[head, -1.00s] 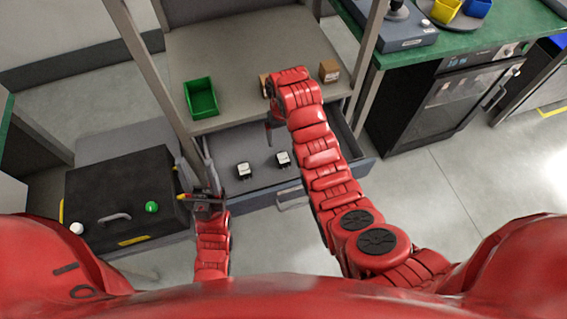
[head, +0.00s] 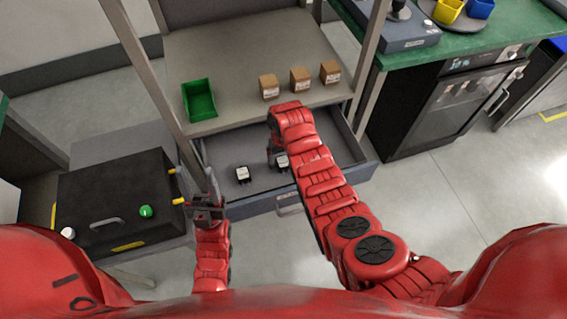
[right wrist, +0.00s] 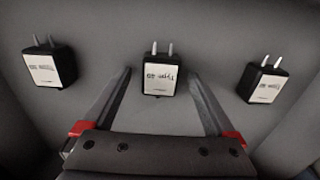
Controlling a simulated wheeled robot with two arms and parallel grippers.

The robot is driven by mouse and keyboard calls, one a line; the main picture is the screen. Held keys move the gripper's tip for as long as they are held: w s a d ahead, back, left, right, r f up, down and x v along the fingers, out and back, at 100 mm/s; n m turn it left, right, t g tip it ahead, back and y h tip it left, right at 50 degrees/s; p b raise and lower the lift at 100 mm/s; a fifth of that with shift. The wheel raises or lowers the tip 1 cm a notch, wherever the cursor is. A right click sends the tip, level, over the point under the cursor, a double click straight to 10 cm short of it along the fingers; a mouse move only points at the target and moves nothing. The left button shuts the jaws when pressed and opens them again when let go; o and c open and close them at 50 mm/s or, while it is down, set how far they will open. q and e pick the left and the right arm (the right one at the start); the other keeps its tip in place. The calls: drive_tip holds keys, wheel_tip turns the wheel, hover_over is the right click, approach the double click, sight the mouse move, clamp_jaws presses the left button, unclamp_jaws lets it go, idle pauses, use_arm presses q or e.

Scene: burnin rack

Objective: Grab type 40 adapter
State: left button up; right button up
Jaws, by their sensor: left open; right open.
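Three black adapters with white labels and two prongs lie in the open grey drawer (head: 222,178). In the right wrist view, the middle adapter (right wrist: 163,75) has an upside-down label that seems to read Type 40. Another adapter (right wrist: 50,65) lies to the left and one (right wrist: 263,82) to the right; their labels are too small to read surely. My right gripper (right wrist: 160,78) is open, its fingers on either side of the middle adapter, apart from it. In the head view, one adapter (head: 243,175) is clear and another (head: 282,161) is partly hidden. My left gripper (head: 208,190) is open and empty by the drawer's left side.
The shelf (head: 235,60) above the drawer holds a green bin (head: 200,100) and three cardboard boxes (head: 300,79). A black case (head: 110,195) stands at the left. The drawer walls surround the adapters closely.

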clamp_jaws()
idle(0.5)
drive_tip(key=shift+r, duration=0.1)
